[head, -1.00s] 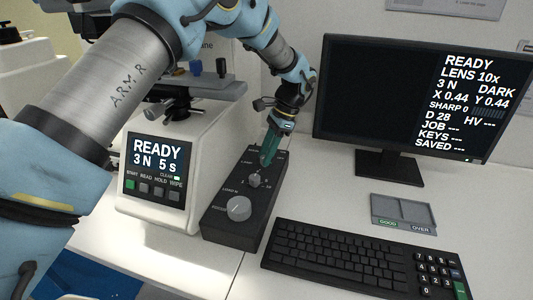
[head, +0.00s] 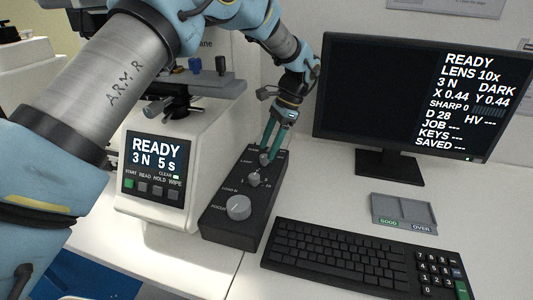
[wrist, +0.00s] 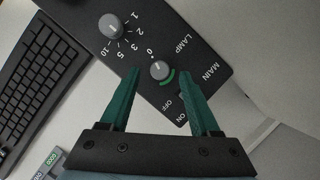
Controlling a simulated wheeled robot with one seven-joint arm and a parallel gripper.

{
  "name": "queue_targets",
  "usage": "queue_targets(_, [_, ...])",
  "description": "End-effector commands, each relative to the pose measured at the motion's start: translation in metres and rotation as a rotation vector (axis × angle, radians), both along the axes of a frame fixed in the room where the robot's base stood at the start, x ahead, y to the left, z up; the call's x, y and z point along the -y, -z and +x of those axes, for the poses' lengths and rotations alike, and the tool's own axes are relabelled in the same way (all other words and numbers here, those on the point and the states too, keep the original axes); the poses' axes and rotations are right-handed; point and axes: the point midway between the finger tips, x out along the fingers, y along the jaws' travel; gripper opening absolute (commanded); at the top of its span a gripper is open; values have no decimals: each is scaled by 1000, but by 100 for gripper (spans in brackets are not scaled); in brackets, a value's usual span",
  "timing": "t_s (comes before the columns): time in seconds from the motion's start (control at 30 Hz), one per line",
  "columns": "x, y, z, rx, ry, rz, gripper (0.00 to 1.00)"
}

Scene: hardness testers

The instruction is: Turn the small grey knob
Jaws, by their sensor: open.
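The small grey knob (wrist: 160,70) is round, with a pale pointer line and a green arc beside it, near the word LAMP. It sits on the dark control box (head: 226,225), towards its far end. In the head view the small knob (head: 264,158) is partly covered by the fingers. My gripper (wrist: 159,72) has green fingers and is open. Its two tips stand on either side of the small knob in the wrist view. I cannot tell whether they touch it.
A second grey knob (wrist: 111,25) with numbers round it sits close by on the box. A larger grey knob (head: 239,208) is at the near end. The tester (head: 187,150) stands left, the keyboard (head: 335,258) right, the monitor (head: 350,100) behind.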

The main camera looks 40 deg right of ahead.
Motion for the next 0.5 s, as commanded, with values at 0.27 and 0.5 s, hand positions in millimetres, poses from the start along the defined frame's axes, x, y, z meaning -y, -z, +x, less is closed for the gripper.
queue_targets(0.27, [21,-50,-8,1,1,-5,63])
queue_targets(0.5, [30,-74,-11,0,1,-2,63])
